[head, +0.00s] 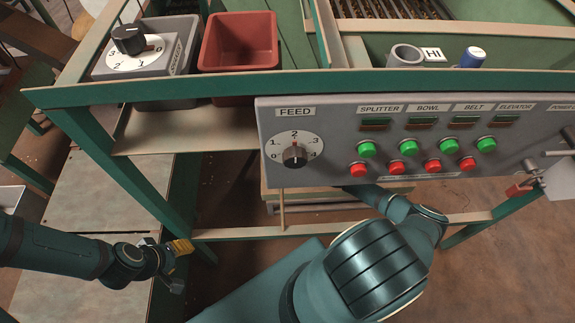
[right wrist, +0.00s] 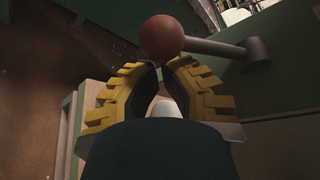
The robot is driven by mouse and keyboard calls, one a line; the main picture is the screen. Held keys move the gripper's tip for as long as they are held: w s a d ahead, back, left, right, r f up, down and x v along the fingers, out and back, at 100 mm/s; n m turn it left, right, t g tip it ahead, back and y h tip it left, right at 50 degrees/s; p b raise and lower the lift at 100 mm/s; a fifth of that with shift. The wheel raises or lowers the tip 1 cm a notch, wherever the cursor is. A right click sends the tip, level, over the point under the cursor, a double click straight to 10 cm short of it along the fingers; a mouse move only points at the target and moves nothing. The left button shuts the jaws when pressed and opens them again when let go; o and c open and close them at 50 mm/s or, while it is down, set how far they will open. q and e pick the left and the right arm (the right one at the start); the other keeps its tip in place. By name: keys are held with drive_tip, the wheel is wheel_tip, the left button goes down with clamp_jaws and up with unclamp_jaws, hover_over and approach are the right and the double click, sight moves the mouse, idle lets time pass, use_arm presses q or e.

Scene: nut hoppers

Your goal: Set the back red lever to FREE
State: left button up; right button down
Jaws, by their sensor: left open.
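A red ball knob (right wrist: 162,37) sits on a short grey rod in the right wrist view, just beyond my right gripper's fingertips (right wrist: 162,66). The rod runs right to a round grey pivot on a green surface. I cannot tell whether the fingertips touch the ball or whether this is the back lever. No FREE marking is readable. My left gripper (head: 181,248) is open and empty at lower left, well away from the panel.
The grey control panel (head: 340,180) has a FEED dial (head: 294,156) and several green and red buttons. Metal rods and a red handle (head: 519,190) show at its right edge. A red bin (head: 240,45) stands behind it. The green frame rail (head: 400,82) crosses the view.

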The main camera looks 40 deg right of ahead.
use_arm(q)
drive_tip(key=shift+r, duration=0.15)
use_arm(e)
drive_tip(key=shift+r, duration=0.1)
use_arm(q)
drive_tip(key=shift+s+r+p, duration=0.1)
drive_tip(key=shift+r+p, duration=0.2)
drive_tip(key=shift+p, duration=0.1)
use_arm(e)
drive_tip(key=shift+s+a+r+m, duration=0.1)
drive_tip(key=shift+s+m, duration=0.05)
drive_tip(key=shift+m, duration=0.15)
